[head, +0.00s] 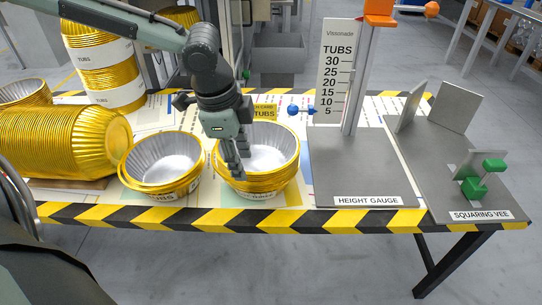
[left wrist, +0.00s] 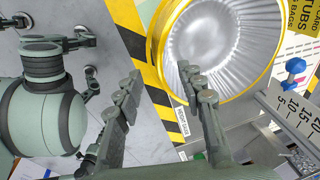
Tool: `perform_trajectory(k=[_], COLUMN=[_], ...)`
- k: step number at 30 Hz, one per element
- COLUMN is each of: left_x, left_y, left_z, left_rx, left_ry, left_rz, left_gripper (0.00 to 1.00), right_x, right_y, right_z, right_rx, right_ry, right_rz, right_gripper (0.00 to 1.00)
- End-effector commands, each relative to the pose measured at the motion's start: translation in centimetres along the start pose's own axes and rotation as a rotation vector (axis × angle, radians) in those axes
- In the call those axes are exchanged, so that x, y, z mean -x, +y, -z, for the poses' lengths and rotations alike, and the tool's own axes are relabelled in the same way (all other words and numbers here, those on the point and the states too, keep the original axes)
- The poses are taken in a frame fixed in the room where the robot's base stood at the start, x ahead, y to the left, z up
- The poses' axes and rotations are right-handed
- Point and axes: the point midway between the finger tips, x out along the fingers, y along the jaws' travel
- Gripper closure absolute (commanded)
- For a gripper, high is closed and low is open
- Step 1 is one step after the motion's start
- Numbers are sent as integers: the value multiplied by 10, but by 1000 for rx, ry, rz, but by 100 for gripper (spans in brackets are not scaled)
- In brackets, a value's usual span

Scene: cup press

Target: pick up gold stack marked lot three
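A short gold stack of tubs (head: 285,180) with a silvery inside stands in the middle of the table. A white label is on its front, too small to read for a lot number. My left gripper (head: 240,168) points down at the stack's near-left rim. In the left wrist view the gripper (left wrist: 162,73) has its fingers apart with nothing held. One finger overlaps the inside of the stack (left wrist: 167,20), the other lies outside the rim; contact cannot be told. A second short gold stack (head: 187,185), labelled TUBS, stands to the left. My right gripper is not seen.
A large gold stack (head: 60,140) lies on its side at the left. A tall wrapped stack (head: 105,75) stands behind. The height gauge (head: 350,170) and squaring vee (head: 450,190) fill the right. The striped front edge (head: 230,217) is close to the stacks.

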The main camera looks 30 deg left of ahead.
Motion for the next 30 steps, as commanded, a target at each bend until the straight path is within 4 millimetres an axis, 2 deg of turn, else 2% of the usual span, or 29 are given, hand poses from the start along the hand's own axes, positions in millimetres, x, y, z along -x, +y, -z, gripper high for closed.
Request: perform_trajectory(k=[4, 7, 22, 30], left_x=[2, -5, -70, -74], left_y=[9, 11, 13, 12], left_z=[5, 5, 1, 1], left_rx=[-26, -28, -28, -26], left_ry=[-18, -21, -20, -18], left_rz=[-20, -25, -22, -19], left_gripper=[61, 61, 61, 61], right_x=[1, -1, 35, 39], right_y=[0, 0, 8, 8], right_z=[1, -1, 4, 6], right_rx=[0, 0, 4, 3], right_ry=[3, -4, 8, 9], right_rz=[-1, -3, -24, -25], right_gripper=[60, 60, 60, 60])
